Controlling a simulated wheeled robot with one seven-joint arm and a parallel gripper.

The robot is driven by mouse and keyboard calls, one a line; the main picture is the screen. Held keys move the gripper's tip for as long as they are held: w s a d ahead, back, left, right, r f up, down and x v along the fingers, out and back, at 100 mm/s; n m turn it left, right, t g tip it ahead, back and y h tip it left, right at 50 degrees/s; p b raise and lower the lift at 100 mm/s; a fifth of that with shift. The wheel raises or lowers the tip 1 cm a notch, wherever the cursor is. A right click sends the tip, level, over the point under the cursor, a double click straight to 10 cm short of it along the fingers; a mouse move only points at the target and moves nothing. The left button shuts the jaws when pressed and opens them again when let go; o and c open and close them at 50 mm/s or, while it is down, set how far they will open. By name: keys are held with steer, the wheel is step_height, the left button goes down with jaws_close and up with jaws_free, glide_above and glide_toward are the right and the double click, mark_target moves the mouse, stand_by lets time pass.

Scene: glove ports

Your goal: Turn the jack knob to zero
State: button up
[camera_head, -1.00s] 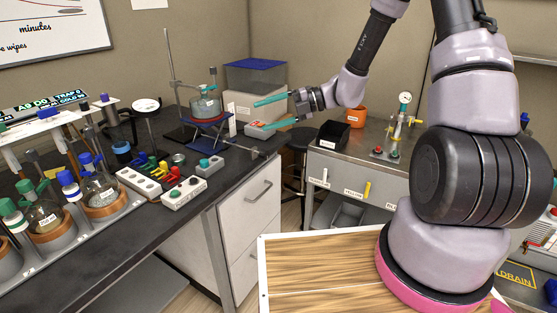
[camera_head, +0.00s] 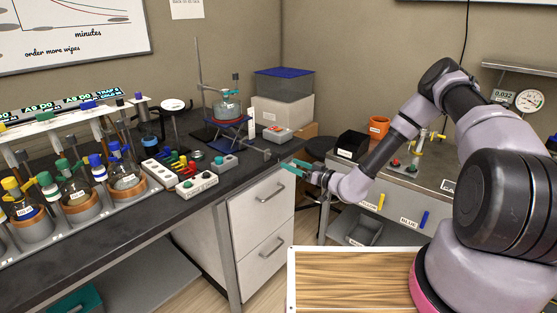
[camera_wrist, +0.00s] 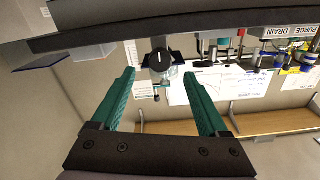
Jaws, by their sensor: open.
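The blue lab jack (camera_head: 237,124) stands on the dark bench with a glass vessel (camera_head: 228,107) on top. A thin rod runs from it toward the bench's right edge and ends in a small dark knob (camera_head: 267,154). In the wrist view the round black knob (camera_wrist: 160,57) carries a pale pointer mark; its scale is not readable. My gripper (camera_head: 291,164) is open, with teal fingers, just right of the knob beyond the bench edge. In the wrist view my gripper (camera_wrist: 159,74) has the knob in line with the gap between its fingertips, apparently ahead of them and untouched.
A grey switch box (camera_head: 224,163) and a button strip (camera_head: 197,186) lie in front. Drawers (camera_head: 265,200) are below the bench edge.

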mark_target(278, 159)
steer(key=x, duration=0.8)
steer(key=shift+c, duration=0.3)
jaws_close()
steer(key=shift+n, duration=0.4)
